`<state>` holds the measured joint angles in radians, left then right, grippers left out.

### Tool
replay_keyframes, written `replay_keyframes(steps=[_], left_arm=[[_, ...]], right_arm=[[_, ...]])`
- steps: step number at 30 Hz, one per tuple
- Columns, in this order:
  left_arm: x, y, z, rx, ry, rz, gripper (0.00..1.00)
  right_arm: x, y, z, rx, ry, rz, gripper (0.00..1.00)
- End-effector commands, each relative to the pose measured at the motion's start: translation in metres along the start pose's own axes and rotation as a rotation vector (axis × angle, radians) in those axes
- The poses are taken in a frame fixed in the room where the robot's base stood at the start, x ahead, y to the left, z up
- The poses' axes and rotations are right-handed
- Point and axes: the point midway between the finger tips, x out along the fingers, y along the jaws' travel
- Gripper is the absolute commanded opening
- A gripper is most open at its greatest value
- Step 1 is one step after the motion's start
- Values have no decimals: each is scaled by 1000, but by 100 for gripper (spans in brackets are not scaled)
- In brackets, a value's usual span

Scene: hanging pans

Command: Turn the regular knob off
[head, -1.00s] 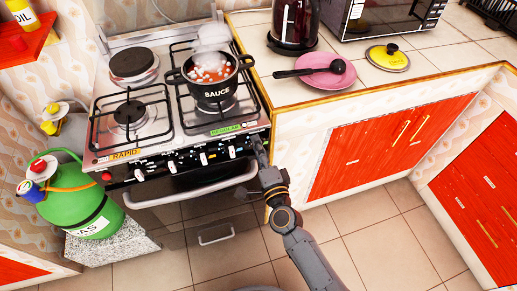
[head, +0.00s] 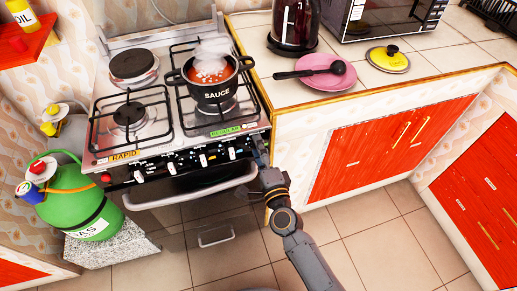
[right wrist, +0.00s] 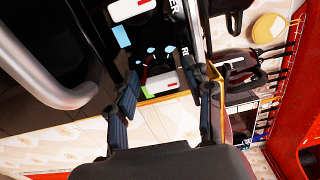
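The stove (head: 180,110) stands at the left in the head view, with a row of white knobs along its front panel. A green "regular" label (head: 226,131) sits on its top at the right front. My right gripper (head: 260,148) is at the right end of the knob row and hides that part of the panel. In the right wrist view my right gripper (right wrist: 166,78) is open. A white knob with a red mark (right wrist: 166,82) shows between its fingers, with a green sticker (right wrist: 150,92) beside it. Contact with the knob cannot be told. My left gripper is not in view.
The oven handle (head: 190,189) juts out below the knobs. A green gas cylinder (head: 75,203) stands at the left. The counter (head: 330,100) edge is right of the stove. Floor in front is clear.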

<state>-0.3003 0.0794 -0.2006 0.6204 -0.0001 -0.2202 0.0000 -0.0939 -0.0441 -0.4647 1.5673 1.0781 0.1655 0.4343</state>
Motion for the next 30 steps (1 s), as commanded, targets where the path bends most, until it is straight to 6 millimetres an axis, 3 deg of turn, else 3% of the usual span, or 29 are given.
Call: replay_keyframes(steps=[11,14,24,30], left_arm=[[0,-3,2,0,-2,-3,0],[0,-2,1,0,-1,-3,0],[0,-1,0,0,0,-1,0],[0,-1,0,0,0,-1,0]], right_arm=[[-5,1,0,-3,0,1,58],[-17,1,0,-3,0,2,58],[-88,1,0,-3,-2,3,58],[-114,1,0,-3,-1,1,58]])
